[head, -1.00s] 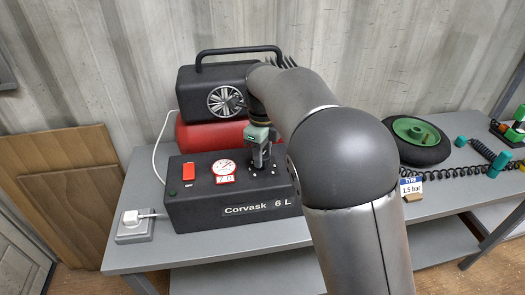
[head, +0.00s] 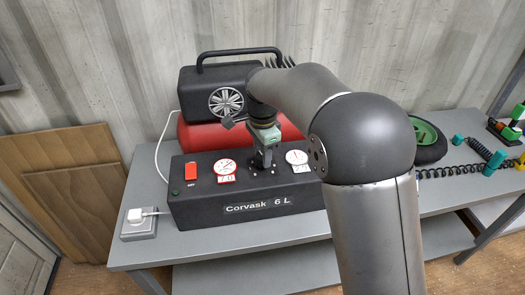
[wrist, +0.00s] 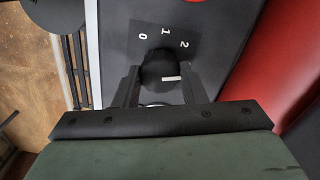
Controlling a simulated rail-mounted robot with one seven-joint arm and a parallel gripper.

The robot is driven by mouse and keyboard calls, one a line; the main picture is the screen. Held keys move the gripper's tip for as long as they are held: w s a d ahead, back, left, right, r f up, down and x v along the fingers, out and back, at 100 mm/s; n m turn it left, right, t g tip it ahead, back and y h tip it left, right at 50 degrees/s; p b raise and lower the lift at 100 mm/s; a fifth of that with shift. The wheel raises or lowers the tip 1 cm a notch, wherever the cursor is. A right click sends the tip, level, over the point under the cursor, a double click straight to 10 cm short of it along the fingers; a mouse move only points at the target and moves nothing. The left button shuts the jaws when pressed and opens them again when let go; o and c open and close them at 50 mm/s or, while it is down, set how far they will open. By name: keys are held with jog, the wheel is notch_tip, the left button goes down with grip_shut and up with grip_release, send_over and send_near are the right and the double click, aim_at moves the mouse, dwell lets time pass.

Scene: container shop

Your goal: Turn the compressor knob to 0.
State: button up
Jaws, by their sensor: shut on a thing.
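The compressor (head: 250,205) is a black box marked "Corvask 6 L" on the bench. Its round black knob (wrist: 158,68) shows in the wrist view, beside a dark plate with the white numbers 0, 1 and 2. A short white mark is on the knob's lower right part, on the side away from the numbers; I cannot tell which number it stands for. My gripper (wrist: 160,84) has a finger on each side of the knob and is shut on it. In the head view, my gripper (head: 264,164) points down onto the box top between two gauges and hides the knob.
The left gauge (head: 225,167) reads about 7.0; the right gauge (head: 297,157) has a label too small to read surely. A red switch (head: 191,171) is at the left. Behind are the red tank (head: 205,137) and black motor.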

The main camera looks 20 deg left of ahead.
jog(key=n, duration=0.7)
jog(key=shift+r+p, duration=0.1)
jog(key=shift+p, duration=0.3)
jog(key=n, duration=0.6)
jog(key=shift+n+p, duration=0.3)
jog(key=shift+n, duration=0.1)
jog(key=n, duration=0.5)
jog(key=shift+p, duration=0.35)
jog(key=shift+n+p, duration=0.3)
jog(key=shift+n, duration=2.1)
jog(key=o, duration=1)
notch_tip(320, 180, up, 17)
jog(key=shift+r, duration=0.15)
